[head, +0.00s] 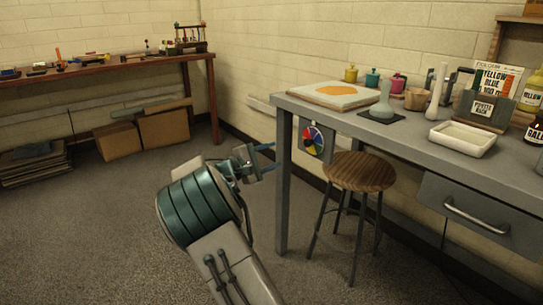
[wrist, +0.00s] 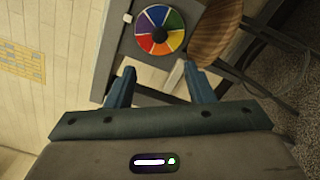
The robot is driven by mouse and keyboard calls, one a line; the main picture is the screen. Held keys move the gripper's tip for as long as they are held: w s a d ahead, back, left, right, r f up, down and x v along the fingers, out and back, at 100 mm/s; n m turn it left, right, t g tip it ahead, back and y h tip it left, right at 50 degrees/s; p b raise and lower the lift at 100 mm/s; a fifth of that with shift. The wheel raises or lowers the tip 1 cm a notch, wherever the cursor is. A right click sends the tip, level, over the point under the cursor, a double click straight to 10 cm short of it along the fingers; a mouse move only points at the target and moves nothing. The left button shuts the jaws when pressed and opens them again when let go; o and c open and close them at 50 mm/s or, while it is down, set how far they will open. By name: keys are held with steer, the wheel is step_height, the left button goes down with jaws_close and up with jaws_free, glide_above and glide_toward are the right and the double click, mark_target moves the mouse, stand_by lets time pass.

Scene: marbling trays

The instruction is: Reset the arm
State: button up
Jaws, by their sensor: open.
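My gripper (head: 268,158) is held out in front of the left end of the grey table (head: 284,190) in the head view, below the height of its top. In the wrist view my gripper (wrist: 158,82) shows two blue fingers standing wide apart with nothing between them. A colour wheel (head: 313,139) on a grey panel hangs at the table's left end. It also shows in the wrist view (wrist: 145,36), beyond the fingertips. My gripper appears apart from it.
A round wooden stool (head: 359,171) stands under the table's front edge. A white tray (head: 461,139), a board with an orange patch (head: 337,94), and several jars and bottles stand on the table. A wooden bench (head: 100,72) and cardboard boxes (head: 165,128) are at back left.

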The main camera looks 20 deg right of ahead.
steer(key=s+d+r+m+g+y+p, duration=0.25)
steer(key=s+r+y+p, duration=0.2)
steer(key=s+p, duration=0.3)
steer(key=s+d+r+m+g+y+p, duration=0.25)
steer(key=s+r+p, duration=0.35)
steer(key=s, duration=0.3)
steer(key=s+a+r+m+y+p, duration=0.1)
steer(key=s+a+r+y+p, duration=0.2)
steer(key=s, duration=0.5)
steer(key=s+a+r+m+t+y+p, duration=0.1)
steer(key=s+a+r+m+y+p, duration=0.1)
steer(key=s+a+r+p, duration=0.4)
steer(key=s+a+r+m+y+p, duration=0.2)
steer(key=s+a+r+y+p, duration=0.2)
steer(key=s+r+p, duration=0.3)
steer(key=s+y+p, duration=0.1)
steer(key=s+p, duration=0.1)
steer(key=p, duration=0.2)
steer(key=shift+s+a+r+t, duration=0.15)
steer(key=shift+s+r+t, duration=0.1)
steer(key=shift+s+t, duration=0.1)
